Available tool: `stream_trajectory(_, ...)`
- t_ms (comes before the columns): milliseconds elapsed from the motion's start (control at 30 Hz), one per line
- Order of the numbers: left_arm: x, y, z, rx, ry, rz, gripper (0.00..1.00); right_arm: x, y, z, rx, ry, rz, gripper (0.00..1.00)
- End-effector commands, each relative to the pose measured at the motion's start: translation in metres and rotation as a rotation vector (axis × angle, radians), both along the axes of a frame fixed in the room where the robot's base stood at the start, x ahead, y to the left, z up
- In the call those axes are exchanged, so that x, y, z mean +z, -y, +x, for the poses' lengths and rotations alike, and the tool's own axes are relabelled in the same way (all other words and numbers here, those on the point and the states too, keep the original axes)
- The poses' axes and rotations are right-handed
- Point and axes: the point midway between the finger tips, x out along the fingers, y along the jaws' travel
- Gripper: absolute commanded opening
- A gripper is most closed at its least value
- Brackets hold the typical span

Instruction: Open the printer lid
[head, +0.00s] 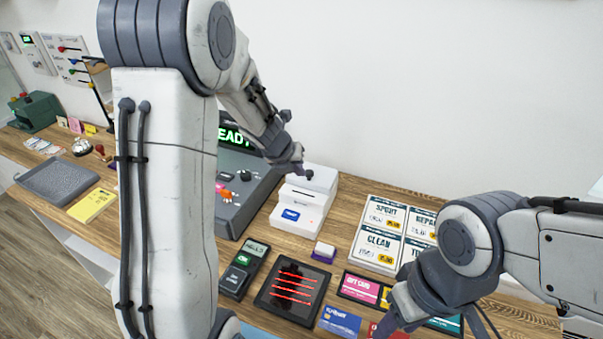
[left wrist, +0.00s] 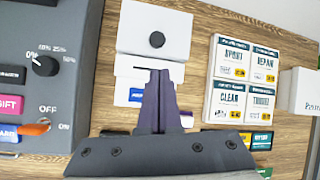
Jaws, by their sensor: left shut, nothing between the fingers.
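The printer (head: 318,205) is a small white box with a dark slot and a blue label on its front part. Its lid (head: 322,180) lies flat at the back and looks closed. A round dark knob (head: 309,175) sits on the lid. My left gripper (head: 299,166) is shut and empty, close to the knob in the head view; contact cannot be told. In the left wrist view the fingertips (left wrist: 161,73) overlap the slot area, below the knob (left wrist: 157,40) on the lid (left wrist: 140,22). My right gripper (head: 405,310) is at the lower right over the cards; its jaws are unclear.
A grey console (head: 236,205) with a green display stands just left of the printer. A board of price cards (head: 378,243) lies to its right. A card terminal (head: 243,268), a tablet (head: 294,290) and a purple-and-white block (head: 323,252) lie in front.

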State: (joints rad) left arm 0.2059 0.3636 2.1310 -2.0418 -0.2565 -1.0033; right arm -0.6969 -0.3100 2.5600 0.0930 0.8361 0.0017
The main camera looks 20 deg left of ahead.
Motion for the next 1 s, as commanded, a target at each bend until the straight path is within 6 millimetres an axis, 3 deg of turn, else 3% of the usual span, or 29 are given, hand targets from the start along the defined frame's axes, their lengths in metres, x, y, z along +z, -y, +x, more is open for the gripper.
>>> stream_trajectory(100, -0.025, 0.003, 0.012, 0.0, -0.002, -0.001, 0.0, -0.014, 0.0, 0.0, 0.001, 0.0, 0.0, 0.5)
stream_trajectory(400, -0.062, 0.009, 0.037, 0.003, 0.0, -0.001, 0.0, -0.029, 0.0, 0.0, 0.002, 0.0, 0.0, 0.5)
stream_trajectory(1000, -0.066, 0.01, 0.043, 0.003, 0.001, 0.0, 0.0, -0.029, 0.0, 0.0, 0.002, 0.0, 0.0, 0.5)
